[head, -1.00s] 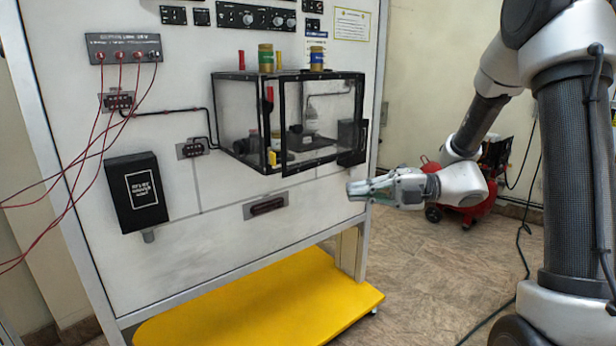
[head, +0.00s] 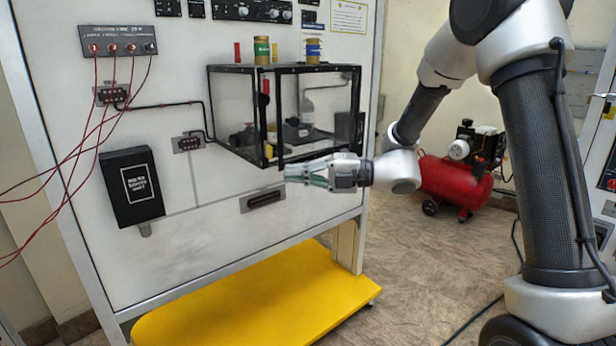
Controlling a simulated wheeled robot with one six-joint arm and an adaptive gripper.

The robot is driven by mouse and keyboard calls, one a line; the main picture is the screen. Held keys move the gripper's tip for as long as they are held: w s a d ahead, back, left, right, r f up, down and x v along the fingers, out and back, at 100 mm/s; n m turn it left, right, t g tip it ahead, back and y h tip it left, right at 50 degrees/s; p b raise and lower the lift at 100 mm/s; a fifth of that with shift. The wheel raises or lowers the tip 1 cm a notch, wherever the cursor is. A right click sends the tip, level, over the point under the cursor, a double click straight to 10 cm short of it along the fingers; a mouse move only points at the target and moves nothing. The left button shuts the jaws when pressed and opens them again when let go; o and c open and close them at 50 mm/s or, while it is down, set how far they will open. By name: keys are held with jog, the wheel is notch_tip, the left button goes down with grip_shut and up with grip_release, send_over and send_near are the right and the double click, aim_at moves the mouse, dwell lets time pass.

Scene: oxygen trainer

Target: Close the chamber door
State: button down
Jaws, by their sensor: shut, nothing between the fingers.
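The chamber (head: 236,150) is a clear box with a black frame, fixed to the front of the white panel. Its clear door (head: 318,108) has black edges and is on the right part of the chamber front. A dark block (head: 347,127) shows near its right edge. I cannot tell whether the door sits flush with the frame. My gripper (head: 288,173) is shut and empty, pointing left, in front of the door's lower edge. It hides part of that edge, and I cannot tell whether it touches the door.
Bottles and small items stand inside the chamber. Two gold-coloured cylinders (head: 262,50) (head: 313,50) stand on top. A black box (head: 131,188) and red cables (head: 97,105) are at left. A yellow base (head: 250,300) lies below; a red compressor (head: 455,182) stands behind at right.

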aim_at(282, 168)
jog(key=shift+w+a, duration=0.15)
jog(key=shift+w+a, duration=1.15)
jog(key=shift+a, duration=0.05)
jog(key=shift+w+r, duration=0.1)
jog(key=shift+w, duration=0.1)
